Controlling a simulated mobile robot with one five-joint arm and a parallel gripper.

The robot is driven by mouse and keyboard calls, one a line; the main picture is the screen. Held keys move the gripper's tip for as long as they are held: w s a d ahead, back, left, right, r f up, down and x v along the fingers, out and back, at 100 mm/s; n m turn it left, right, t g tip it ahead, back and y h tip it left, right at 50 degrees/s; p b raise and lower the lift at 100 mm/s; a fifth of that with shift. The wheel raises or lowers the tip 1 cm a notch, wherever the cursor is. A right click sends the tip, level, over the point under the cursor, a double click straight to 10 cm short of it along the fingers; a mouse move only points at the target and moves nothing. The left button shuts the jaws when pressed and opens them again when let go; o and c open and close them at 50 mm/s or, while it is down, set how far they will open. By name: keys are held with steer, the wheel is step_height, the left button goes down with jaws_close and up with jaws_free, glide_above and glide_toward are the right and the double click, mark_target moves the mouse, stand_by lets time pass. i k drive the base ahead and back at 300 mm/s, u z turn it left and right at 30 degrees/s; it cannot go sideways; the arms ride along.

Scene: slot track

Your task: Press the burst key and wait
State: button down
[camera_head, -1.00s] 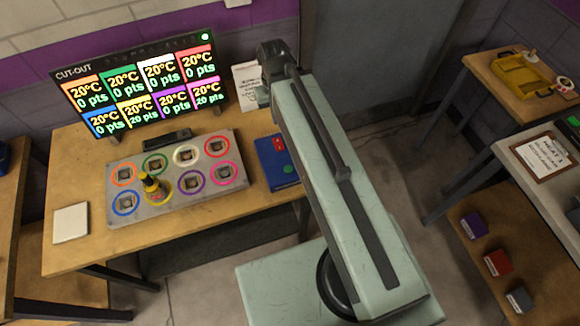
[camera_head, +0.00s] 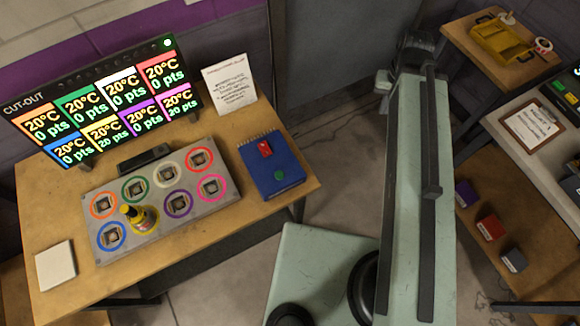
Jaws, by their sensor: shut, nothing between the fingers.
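A black box with green and yellow keys (camera_head: 571,98) shows at the right edge, on the grey-topped bench, cut off by the frame. I cannot read any label, so I cannot tell whether the burst key is among them. My arm reaches up the right of centre, away from the left table. My gripper's fingers do not show.
A clipboard (camera_head: 533,124) lies on the right bench, and a yellow tray (camera_head: 500,40) sits behind. Floor shows between the tables.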

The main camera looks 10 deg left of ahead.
mark_target(279, 175)
steer(key=z, duration=0.05)
steer(key=k, duration=2)
steer(key=u, duration=1.55)
steer(key=i, duration=1.05)
